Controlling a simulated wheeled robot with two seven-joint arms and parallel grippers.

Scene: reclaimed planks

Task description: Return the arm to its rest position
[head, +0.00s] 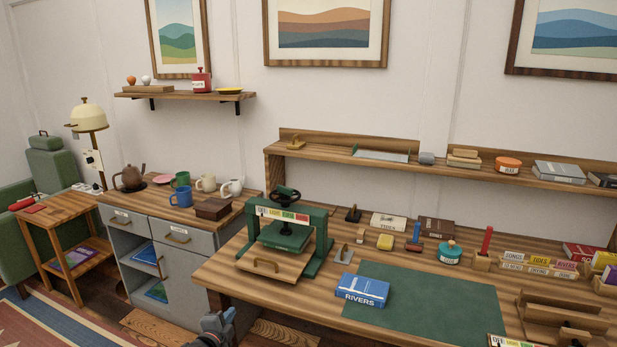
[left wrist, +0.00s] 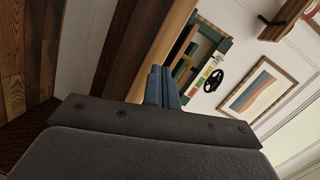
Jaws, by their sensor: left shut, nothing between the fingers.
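My left gripper (head: 218,322) shows at the bottom edge of the head view, in front of the workbench's left front corner and low beside the grey cabinet. Its fingers (left wrist: 163,88) also show in the left wrist view, shut together with nothing between them. The left wrist view is tilted, with the green press (left wrist: 208,52) and a framed picture beyond the fingers. Most of my left arm is out of the head view. My right gripper is in neither view.
The workbench (head: 225,272) carries a green press (head: 318,235), a blue RIVERS book (head: 362,290) and a green mat (head: 440,305). The grey cabinet (head: 185,270) holds mugs and a teapot (head: 131,178). A small side table (head: 62,208) stands at the left.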

